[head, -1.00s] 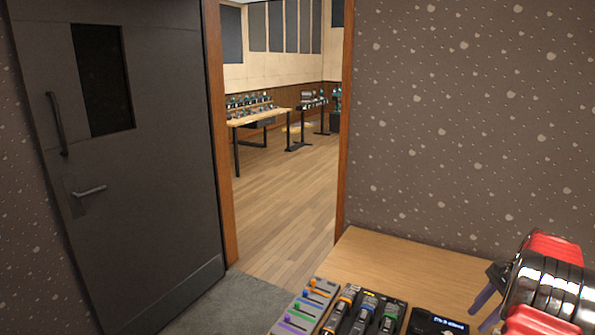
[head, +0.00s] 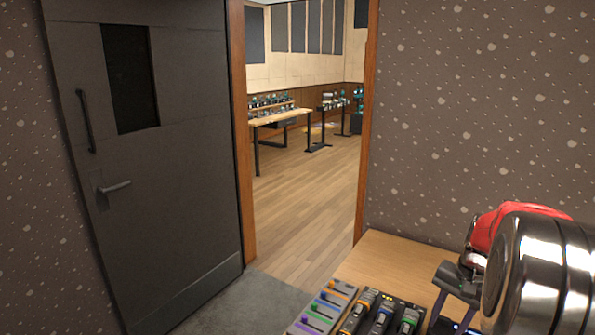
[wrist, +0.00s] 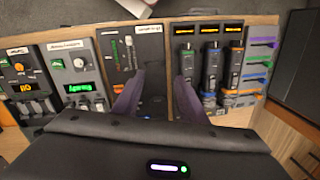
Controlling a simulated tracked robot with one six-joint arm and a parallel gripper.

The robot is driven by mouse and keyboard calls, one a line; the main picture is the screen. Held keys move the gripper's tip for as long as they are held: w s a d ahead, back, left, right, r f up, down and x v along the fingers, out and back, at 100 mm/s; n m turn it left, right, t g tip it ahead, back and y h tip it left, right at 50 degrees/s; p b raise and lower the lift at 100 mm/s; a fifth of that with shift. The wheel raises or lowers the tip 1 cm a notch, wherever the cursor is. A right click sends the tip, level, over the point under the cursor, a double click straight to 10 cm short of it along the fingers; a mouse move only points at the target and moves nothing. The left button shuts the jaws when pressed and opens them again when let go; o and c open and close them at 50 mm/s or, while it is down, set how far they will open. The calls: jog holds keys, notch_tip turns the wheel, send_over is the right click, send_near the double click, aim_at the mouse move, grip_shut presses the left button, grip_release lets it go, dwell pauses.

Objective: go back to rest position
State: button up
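My gripper (head: 455,299) shows at the lower right of the head view, above the wooden table (head: 385,262), with my arm's metal and red links behind it. In the wrist view my gripper (wrist: 157,82) has its two purple-grey fingers spread apart, with nothing between them. A fader panel (head: 322,309) with orange, blue, green and purple sliders lies on the table; it also shows at the right of the wrist view (wrist: 260,66). The fingers appear above the devices; I cannot tell their exact height.
Three dark units (wrist: 210,66) with lit orange displays sit beside the fader panel. More grey control boxes (wrist: 72,74) fill the left of the wrist view. A dark door (head: 140,200) stands left of an open doorway (head: 305,200), with clear wooden floor and equipment tables beyond.

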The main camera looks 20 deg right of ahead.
jog(key=s+a+r+n+t, duration=0.1)
jog(key=s+a+r+n, duration=0.2)
jog(key=a, duration=0.8)
jog(key=s+a+r+n+t, duration=0.2)
jog(key=s+a+r+n, duration=0.1)
jog(key=a, duration=0.8)
jog(key=s+a+r+n+t+h, duration=0.1)
jog(key=s+a+r+n, duration=0.3)
jog(key=a, duration=0.7)
jog(key=shift+a+r+n+t, duration=0.15)
jog(key=shift+a+n+t, duration=0.2)
jog(key=shift+n, duration=0.75)
